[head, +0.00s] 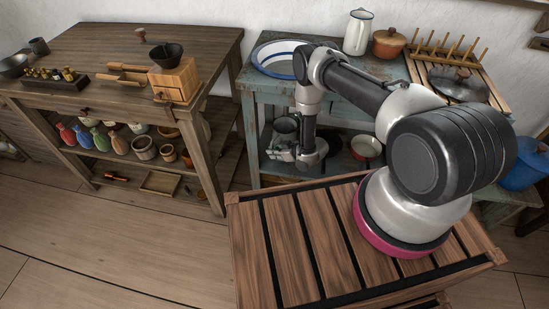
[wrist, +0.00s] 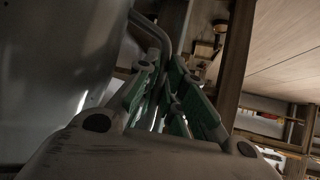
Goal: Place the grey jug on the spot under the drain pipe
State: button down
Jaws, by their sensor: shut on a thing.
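The grey jug (head: 286,126) is at the lower level of the worn blue table, below the basin, partly hidden by my arm. In the wrist view its metal wall (wrist: 60,60) fills the left side, and its handle (wrist: 152,28) runs down between my fingers. My gripper (head: 280,153) is beside the jug; in the wrist view my gripper (wrist: 162,70) is shut on the handle with its green-padded fingers. The white basin (head: 272,68) with a blue rim sits in the table top. I cannot make out the drain pipe or the spot under it.
A red-rimmed pot (head: 366,147) stands low to the right. A wooden workbench (head: 95,45) stands left, with floor between.

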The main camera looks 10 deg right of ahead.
jog(key=shift+f, duration=2)
jog(key=shift+f, duration=0.15)
jog(key=c, duration=1.5)
grip_release()
jog(key=v, duration=1.2)
